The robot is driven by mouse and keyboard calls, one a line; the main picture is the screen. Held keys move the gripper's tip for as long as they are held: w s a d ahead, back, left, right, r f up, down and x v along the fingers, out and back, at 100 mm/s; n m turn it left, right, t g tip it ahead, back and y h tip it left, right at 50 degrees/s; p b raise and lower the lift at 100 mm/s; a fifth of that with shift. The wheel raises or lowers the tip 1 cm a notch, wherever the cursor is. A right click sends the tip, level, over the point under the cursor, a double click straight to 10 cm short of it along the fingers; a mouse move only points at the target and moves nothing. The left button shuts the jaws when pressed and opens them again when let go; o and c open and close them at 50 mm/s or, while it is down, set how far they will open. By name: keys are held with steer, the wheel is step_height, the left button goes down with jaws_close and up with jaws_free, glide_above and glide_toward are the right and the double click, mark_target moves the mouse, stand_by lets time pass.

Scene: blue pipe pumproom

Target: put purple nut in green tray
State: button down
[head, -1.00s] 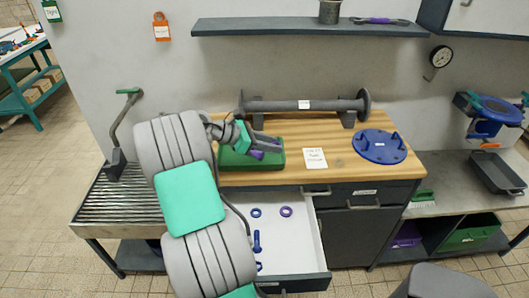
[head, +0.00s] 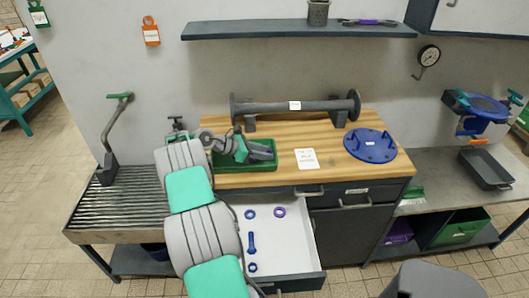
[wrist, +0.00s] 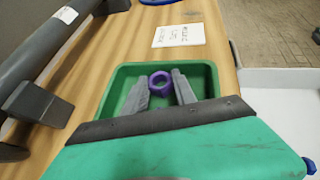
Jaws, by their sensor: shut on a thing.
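The purple nut (wrist: 161,83) shows in the wrist view between the two grey fingers of my gripper (wrist: 159,86), which is shut on it. The green tray (wrist: 208,72) lies around and below the fingers in that view. In the head view the green tray (head: 262,168) sits on the left part of the wooden worktop. My gripper (head: 265,152) is low over the tray's inside there. The nut is mostly hidden by the fingers in the head view. I cannot tell whether the nut touches the tray floor.
An open drawer (head: 290,240) below holds a purple ring (head: 279,212) and several blue parts. A grey flanged pipe (head: 295,106) lies behind the tray. A white card (head: 306,159) and a blue disc (head: 370,146) are to the right. Bare worktop lies between them.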

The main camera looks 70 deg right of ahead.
steer(key=c, duration=1)
jaws_free()
